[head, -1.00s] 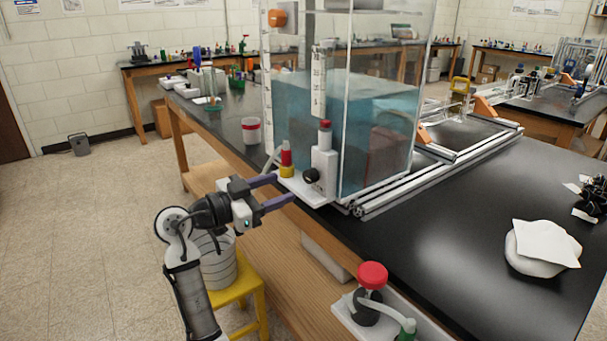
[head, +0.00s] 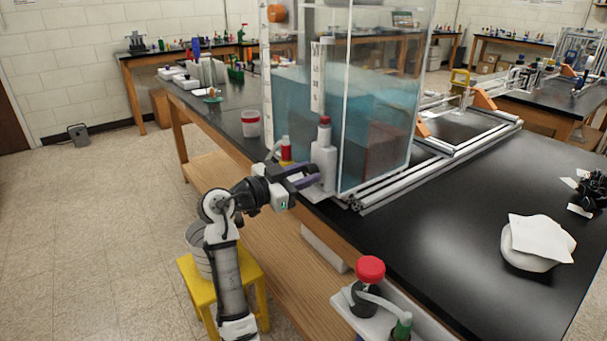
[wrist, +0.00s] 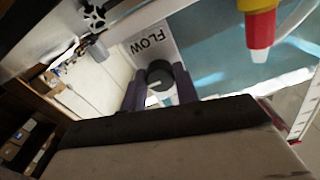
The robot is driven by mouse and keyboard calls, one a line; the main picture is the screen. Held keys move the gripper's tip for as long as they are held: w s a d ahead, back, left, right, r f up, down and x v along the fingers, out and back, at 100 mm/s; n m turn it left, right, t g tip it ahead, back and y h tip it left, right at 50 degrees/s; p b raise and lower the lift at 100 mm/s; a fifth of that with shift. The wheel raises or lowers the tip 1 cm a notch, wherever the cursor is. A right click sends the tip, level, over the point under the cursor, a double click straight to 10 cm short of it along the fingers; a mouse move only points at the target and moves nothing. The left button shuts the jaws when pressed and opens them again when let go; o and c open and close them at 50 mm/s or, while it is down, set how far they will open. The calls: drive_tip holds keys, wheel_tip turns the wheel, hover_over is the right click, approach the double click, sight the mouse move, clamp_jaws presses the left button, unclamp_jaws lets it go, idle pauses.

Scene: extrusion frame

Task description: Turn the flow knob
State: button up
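The flow knob (wrist: 160,74) is a round black knob with a pale mark, on a white block (head: 323,160) with a red top. The word FLOW is printed beside it in the wrist view. The block stands at the front corner of the water tank. My gripper (head: 312,175) reaches the block from the left. In the wrist view its purple fingers (wrist: 160,88) lie on either side of the knob, close against it, with no clear gap. In the head view the fingers hide the knob.
A red-and-yellow fitting (wrist: 260,28) is close beside the gripper; it also shows in the head view (head: 286,152). The clear water tank (head: 375,110) stands behind the block. A yellow stool (head: 255,275) with a bucket is below my arm. The black tabletop (head: 440,235) to the right is largely clear.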

drive_tip(key=c, duration=0.4)
drive_tip(key=shift+c, duration=0.2)
drive_tip(key=shift+n, duration=0.3)
drive_tip(key=n, duration=0.2)
drive_tip(key=shift+n+p, duration=0.35)
drive_tip(key=shift+n, duration=0.05)
drive_tip(key=n+p, duration=0.1)
drive_tip(key=n, duration=0.2)
drive_tip(key=shift+r+n, duration=0.1)
drive_tip(key=shift+n, duration=0.2)
drive_tip(key=n+p, duration=0.3)
drive_tip(key=n, duration=0.1)
drive_tip(key=shift+n+p, duration=0.55)
drive_tip(key=shift+n, duration=0.65)
